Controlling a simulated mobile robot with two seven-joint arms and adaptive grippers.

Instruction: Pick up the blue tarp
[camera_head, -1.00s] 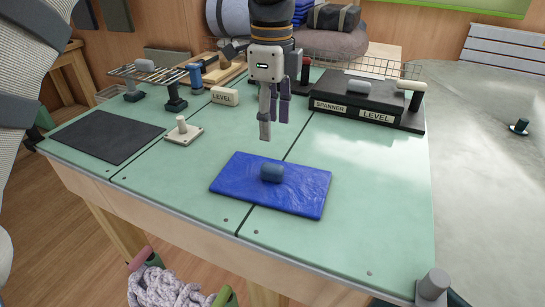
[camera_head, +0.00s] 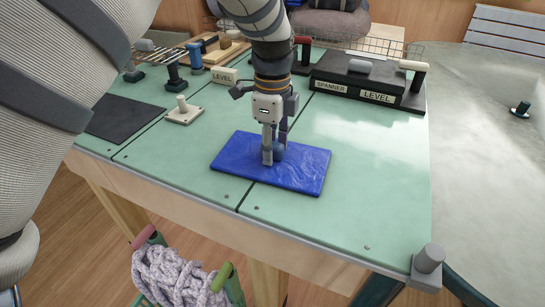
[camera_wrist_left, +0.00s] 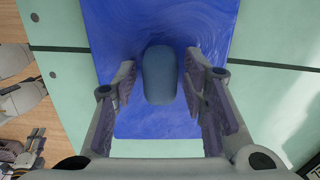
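The blue tarp (camera_head: 303,168) lies flat as a folded rectangle on the green worktable. A dark blue rounded handle (camera_head: 279,152) stands up from its middle and also shows in the left wrist view (camera_wrist_left: 160,75). My left gripper (camera_head: 272,158) points down over the tarp, at the handle. In the left wrist view its two fingers (camera_wrist_left: 164,85) are open, one on each side of the handle, with a gap on both sides. In the head view the fingers hide part of the handle.
The green table (camera_head: 360,210) is clear around the tarp. A dark mat (camera_head: 124,118) and a small pegged plate (camera_head: 184,112) lie to the left. A black labelled case (camera_head: 355,75) stands behind right. A crate of rope (camera_head: 175,275) is below the front edge.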

